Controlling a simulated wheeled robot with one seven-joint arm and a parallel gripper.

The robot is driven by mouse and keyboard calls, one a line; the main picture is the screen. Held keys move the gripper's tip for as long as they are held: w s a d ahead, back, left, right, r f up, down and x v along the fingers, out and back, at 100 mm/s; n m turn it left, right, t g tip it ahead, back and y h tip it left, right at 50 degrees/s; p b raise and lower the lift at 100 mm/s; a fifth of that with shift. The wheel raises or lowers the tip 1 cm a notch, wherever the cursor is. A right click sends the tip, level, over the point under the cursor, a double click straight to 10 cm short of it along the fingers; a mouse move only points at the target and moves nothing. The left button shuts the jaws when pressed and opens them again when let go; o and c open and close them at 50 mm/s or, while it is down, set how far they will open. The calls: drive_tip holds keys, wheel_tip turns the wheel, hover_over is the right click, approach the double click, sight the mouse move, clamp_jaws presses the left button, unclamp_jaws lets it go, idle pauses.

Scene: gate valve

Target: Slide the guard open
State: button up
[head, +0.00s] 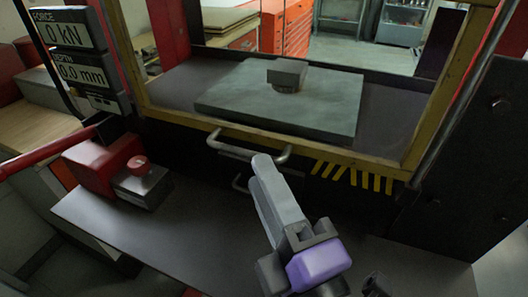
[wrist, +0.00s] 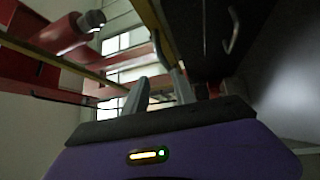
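The guard (head: 345,158) is a yellow-framed panel across the front of the press, with the bed visible through it. A grey bar handle (head: 247,140) is fixed along its lower edge. My gripper (head: 263,165) has its fingertips just below and in front of the handle's right half in the head view. In the wrist view my gripper (wrist: 160,82) shows two fingers standing apart. A thin curved grey bar, likely the handle (wrist: 159,48), lies just beyond the fingertips there. Whether it touches a finger I cannot tell.
A red and grey device (head: 140,184) sits on the dark front shelf (head: 190,238) at left. A force display (head: 75,45) hangs at upper left. A grey plate (head: 240,98) carries a small block (head: 287,72).

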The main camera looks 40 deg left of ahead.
sight(240, 148)
drive_tip(key=w+a+n, duration=0.1)
drive_tip(key=a, duration=0.1)
drive_tip(key=w+a+p, duration=0.1)
drive_tip(key=a, duration=0.1)
drive_tip(key=w+a+n+p, duration=0.1)
drive_tip(key=a, duration=0.2)
drive_tip(key=shift+w+f+n+g, duration=0.15)
drive_tip(key=shift+w+n+g, duration=0.15)
clamp_jaws()
idle(1.4)
